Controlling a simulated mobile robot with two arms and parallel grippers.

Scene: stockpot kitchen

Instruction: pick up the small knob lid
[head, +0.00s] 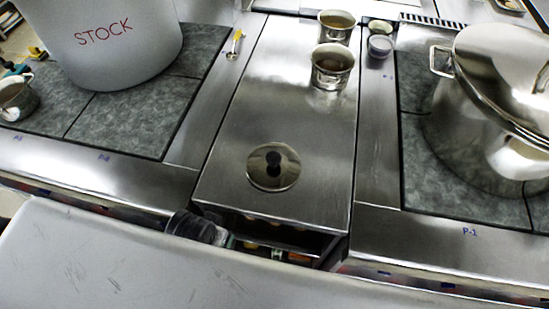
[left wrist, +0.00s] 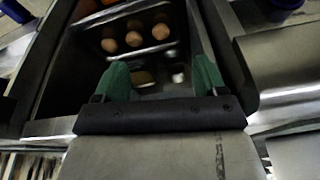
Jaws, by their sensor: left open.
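The small lid (head: 287,179) is a round steel disc with a black knob (head: 273,160). It lies flat, knob up, near the front of the steel counter between the two stove areas. My left gripper (head: 240,242) is low at the counter's front edge, in front of and below the lid, and apart from it. In the left wrist view its two green fingers (left wrist: 162,78) are spread, with nothing seen held between them. The lid does not show in that view. My right gripper is not in view.
Below the counter top is an open drawer (left wrist: 75,75) with several brown, egg-like things (left wrist: 133,39). Two steel pots (head: 332,75) stand behind the lid. A large STOCK pot (head: 120,50) is at left, a lidded pot (head: 470,135) at right. Counter around the lid is clear.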

